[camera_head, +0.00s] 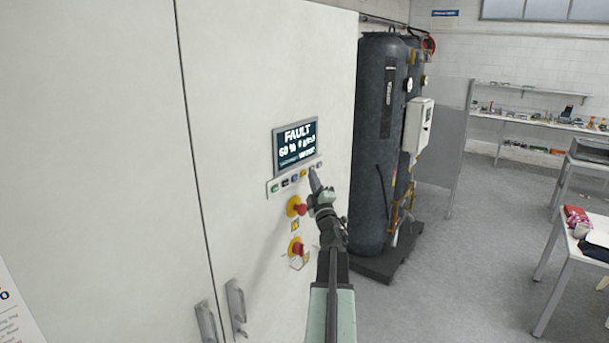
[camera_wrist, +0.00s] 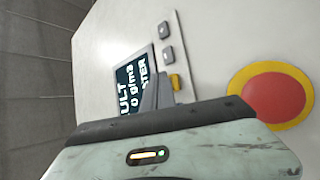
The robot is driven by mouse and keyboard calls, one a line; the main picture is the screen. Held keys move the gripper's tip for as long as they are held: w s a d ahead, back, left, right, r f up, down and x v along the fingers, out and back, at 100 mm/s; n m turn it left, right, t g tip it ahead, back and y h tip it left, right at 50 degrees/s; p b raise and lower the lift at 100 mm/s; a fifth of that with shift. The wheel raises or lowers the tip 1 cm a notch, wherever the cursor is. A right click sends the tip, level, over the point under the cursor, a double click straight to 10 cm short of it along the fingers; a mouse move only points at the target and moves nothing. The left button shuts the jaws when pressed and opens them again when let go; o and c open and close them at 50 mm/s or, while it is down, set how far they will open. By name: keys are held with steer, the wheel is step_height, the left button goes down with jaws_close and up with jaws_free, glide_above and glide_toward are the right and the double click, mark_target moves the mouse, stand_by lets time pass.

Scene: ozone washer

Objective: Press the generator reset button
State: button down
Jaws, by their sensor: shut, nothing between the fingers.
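A control panel on the white cabinet has a display (camera_head: 296,146) that reads FAULT, with a row of small buttons under it. One of them is a yellow button (camera_head: 303,174), which also shows in the wrist view (camera_wrist: 175,82). The labels are too small to read, so I cannot tell which is the reset. My gripper (camera_head: 314,177) is shut and empty, just in front of the right part of the row. In the wrist view its fingertips (camera_wrist: 159,88) overlap the display's edge, beside the yellow button. I cannot tell whether they touch the panel.
Cabinet handles (camera_head: 236,305) stick out at lower left. A dark tank (camera_head: 377,150) stands right of the cabinet.

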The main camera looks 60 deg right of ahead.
steer(key=shift+w, duration=0.1)
steer(key=shift+w, duration=0.35)
steer(key=shift+w, duration=0.4)
stand_by(0.7)
steer(key=shift+s, duration=0.8)
steer(key=s, duration=0.5)
stand_by(0.3)
stand_by(0.8)
